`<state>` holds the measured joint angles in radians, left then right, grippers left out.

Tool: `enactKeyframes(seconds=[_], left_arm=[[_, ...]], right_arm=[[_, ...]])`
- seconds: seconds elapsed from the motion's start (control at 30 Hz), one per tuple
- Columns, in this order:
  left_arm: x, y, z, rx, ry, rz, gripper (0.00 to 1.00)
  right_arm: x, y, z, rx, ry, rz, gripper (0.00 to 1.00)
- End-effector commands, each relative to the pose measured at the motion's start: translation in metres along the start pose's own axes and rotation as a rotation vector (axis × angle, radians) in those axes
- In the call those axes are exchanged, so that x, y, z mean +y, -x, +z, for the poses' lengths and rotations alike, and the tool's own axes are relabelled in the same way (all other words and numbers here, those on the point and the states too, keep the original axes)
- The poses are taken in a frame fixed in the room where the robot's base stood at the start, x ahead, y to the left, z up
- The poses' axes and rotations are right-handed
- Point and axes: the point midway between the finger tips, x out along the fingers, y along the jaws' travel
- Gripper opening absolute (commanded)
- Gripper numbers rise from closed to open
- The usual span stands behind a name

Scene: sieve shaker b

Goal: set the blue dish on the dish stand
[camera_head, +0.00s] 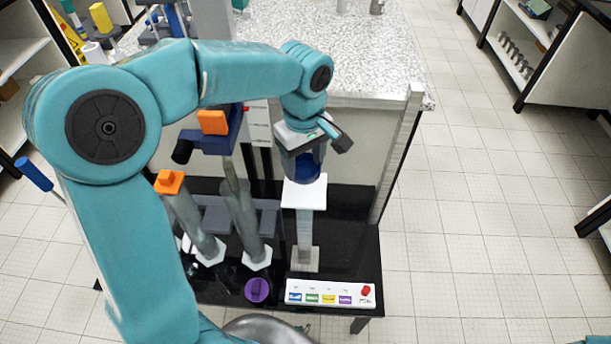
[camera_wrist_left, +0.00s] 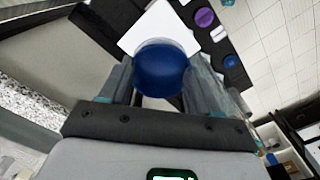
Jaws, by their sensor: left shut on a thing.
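The blue dish (camera_head: 306,172) is between the fingers of my left gripper (camera_head: 308,164), right above the white square top of the dish stand (camera_head: 304,194). In the left wrist view the round blue dish (camera_wrist_left: 162,70) sits between the two grey fingers of my left gripper (camera_wrist_left: 162,84), which are shut on it. The stand's white top (camera_wrist_left: 150,32) shows beyond the dish, partly covered by it. I cannot tell whether the dish touches the stand. My right gripper is not in view.
The stand rises from a black table (camera_head: 350,235). A white panel with coloured labels and a red knob (camera_head: 330,294) lies in front, with a purple knob (camera_head: 257,290) beside it. Two grey posts with orange tops (camera_head: 170,182) stand left. A speckled counter (camera_head: 350,50) lies behind.

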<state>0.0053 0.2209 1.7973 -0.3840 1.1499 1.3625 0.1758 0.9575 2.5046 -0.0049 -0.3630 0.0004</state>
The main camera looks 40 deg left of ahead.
Motion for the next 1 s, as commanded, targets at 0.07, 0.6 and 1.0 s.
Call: enactKeyframes(seconds=[0.07,0.6,1.0], left_arm=[[0.001,-0.009,0.000,0.000,0.000,-0.001,0.33],[0.004,-0.056,-0.001,0.001,0.000,0.001,0.33],[0.004,-0.058,-0.001,0.001,-0.001,0.000,0.87]], right_arm=[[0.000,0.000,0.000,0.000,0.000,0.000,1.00],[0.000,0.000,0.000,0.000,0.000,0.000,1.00],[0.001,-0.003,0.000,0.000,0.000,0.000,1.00]])
